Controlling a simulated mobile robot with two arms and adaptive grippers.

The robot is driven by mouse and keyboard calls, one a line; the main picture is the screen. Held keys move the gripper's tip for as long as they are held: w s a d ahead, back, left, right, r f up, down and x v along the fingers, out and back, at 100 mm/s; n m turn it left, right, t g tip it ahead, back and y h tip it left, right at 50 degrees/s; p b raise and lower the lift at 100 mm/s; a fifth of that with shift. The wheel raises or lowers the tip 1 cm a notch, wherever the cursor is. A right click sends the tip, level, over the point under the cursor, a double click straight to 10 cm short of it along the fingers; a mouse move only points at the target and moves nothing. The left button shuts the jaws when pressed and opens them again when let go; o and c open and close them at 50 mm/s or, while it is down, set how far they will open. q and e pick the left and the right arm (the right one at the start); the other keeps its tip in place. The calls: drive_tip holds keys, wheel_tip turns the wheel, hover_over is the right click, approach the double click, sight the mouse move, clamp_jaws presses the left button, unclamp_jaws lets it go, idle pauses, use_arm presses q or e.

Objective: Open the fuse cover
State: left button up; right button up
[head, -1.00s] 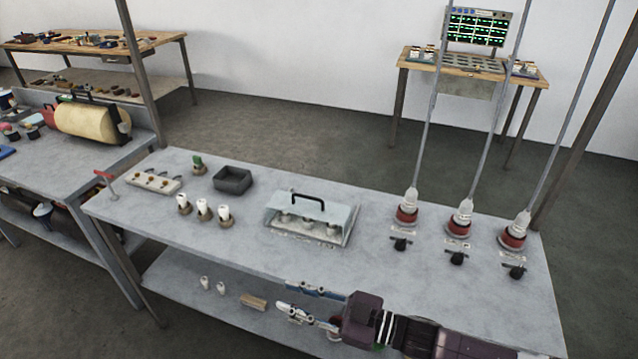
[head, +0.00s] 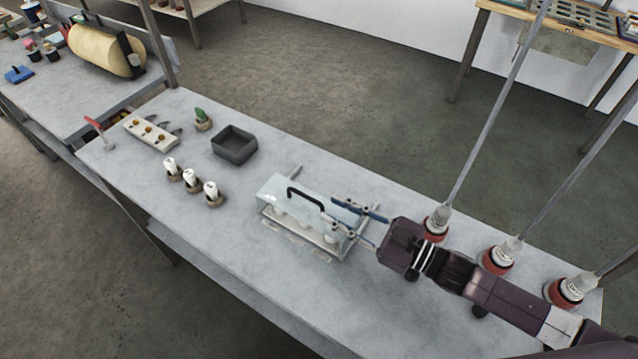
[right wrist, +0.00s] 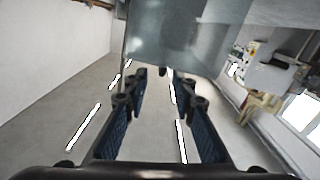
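The fuse cover (head: 272,191) is a clear box with a black arched handle (head: 304,198) on top. It looks closed over pale fuses on the middle of the grey bench. My right gripper (head: 331,208) is at the cover's right end, its two blue fingers apart with nothing held between them. I cannot tell whether they touch the cover. In the right wrist view the fingers (right wrist: 160,76) are spread, and a pale translucent panel (right wrist: 180,38), likely the cover, is just beyond and above their tips. The handle is clear of the fingers. My left gripper is not in view.
Red-based posts (head: 498,258) with tall rods stand along the right of the bench, close to my right arm. A dark open tray (head: 234,145), white fuses (head: 191,179) in holders and a white socket strip (head: 150,133) are on the left. Bare bench lies in front of the cover.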

sight(317, 202)
drive_tip(key=p+x, duration=0.1)
drive_tip(key=x, duration=0.5)
drive_tip(key=shift+a+r+p, duration=0.2)
drive_tip(key=shift+a+p, duration=0.05)
drive_tip(key=shift+p, duration=0.1)
drive_tip(key=shift+w+a+f, duration=0.1)
drive_tip(key=shift+w+a, duration=0.1)
drive_tip(key=shift+a, duration=0.15)
drive_tip(key=shift+w, duration=0.1)
clamp_jaws()
